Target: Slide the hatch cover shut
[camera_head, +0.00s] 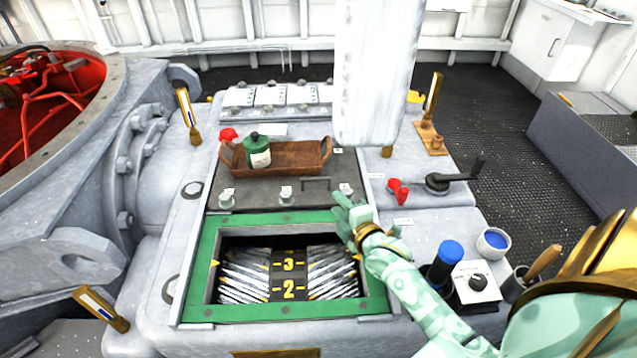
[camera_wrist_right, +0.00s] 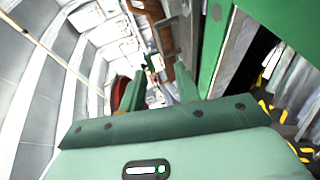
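The hatch opening has a green frame (camera_head: 205,275) and shows a dark strip marked 3 and 2 between ribbed metal (camera_head: 245,280). The dark grey hatch cover (camera_head: 260,203) lies behind the opening, leaving it uncovered. A dark bar handle (camera_head: 316,181) is on the cover. My right gripper (camera_head: 345,208) is over the frame's back right corner, to the right of and in front of the handle. In the right wrist view its two green fingers (camera_wrist_right: 157,90) are apart, with nothing clearly between them. My left gripper is in neither view.
A wooden tray (camera_head: 300,157) with a green bottle (camera_head: 258,152) appears to sit on the cover's back part. A white column (camera_head: 375,75) stands behind. A black crank (camera_head: 440,182), red knob (camera_head: 398,190), blue-topped cylinder (camera_head: 446,260) and cup (camera_head: 493,243) are at the right.

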